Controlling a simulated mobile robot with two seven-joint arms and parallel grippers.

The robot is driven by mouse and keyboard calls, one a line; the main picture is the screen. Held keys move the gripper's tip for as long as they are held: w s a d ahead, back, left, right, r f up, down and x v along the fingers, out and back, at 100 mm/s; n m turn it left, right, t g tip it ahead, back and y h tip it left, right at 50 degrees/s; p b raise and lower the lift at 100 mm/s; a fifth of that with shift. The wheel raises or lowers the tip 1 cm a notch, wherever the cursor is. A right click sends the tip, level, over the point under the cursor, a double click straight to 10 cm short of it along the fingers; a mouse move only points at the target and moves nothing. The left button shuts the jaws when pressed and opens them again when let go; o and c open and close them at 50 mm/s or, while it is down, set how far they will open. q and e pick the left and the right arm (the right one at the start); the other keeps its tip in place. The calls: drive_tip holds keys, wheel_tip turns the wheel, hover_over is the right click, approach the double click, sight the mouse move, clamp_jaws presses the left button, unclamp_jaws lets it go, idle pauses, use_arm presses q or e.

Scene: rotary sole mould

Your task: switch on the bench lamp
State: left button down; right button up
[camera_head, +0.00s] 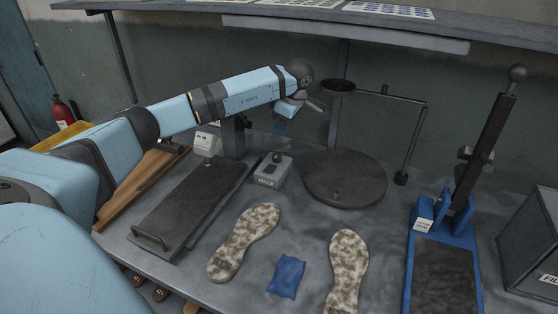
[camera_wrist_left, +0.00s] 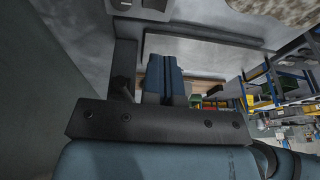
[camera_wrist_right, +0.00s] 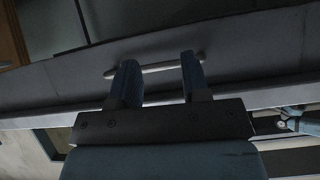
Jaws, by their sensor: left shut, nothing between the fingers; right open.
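A small grey box (camera_head: 264,178) with a black switch or knob on top stands on the bench left of the round plate. It shows partly at the top of the left wrist view (camera_wrist_left: 150,12). My left gripper (camera_head: 282,115) is shut and empty, in the air above and behind the box, apart from it. Its blue fingers (camera_wrist_left: 166,68) are together in the left wrist view. My right gripper (camera_wrist_right: 156,70) is open and empty, outside the head view.
A dark round plate (camera_head: 345,180), two mottled soles (camera_head: 245,238), a blue pouch (camera_head: 287,276) and a blue lever press (camera_head: 443,270) occupy the bench. A dark slab with a handle (camera_head: 185,212) lies left. A strip fixture (camera_head: 345,33) hangs under the shelf.

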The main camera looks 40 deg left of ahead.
sight(267, 169)
use_arm(q)
drive_tip(key=shift+s+a+r, duration=0.1)
drive_tip(key=shift+a+r, duration=0.3)
drive_tip(key=x, duration=0.4)
drive_tip(key=p+x, duration=0.1)
drive_tip(key=x, duration=0.8)
drive_tip(key=shift+d+f, duration=0.25)
drive_tip(key=shift+d, duration=0.1)
drive_tip(key=shift+f, duration=0.3)
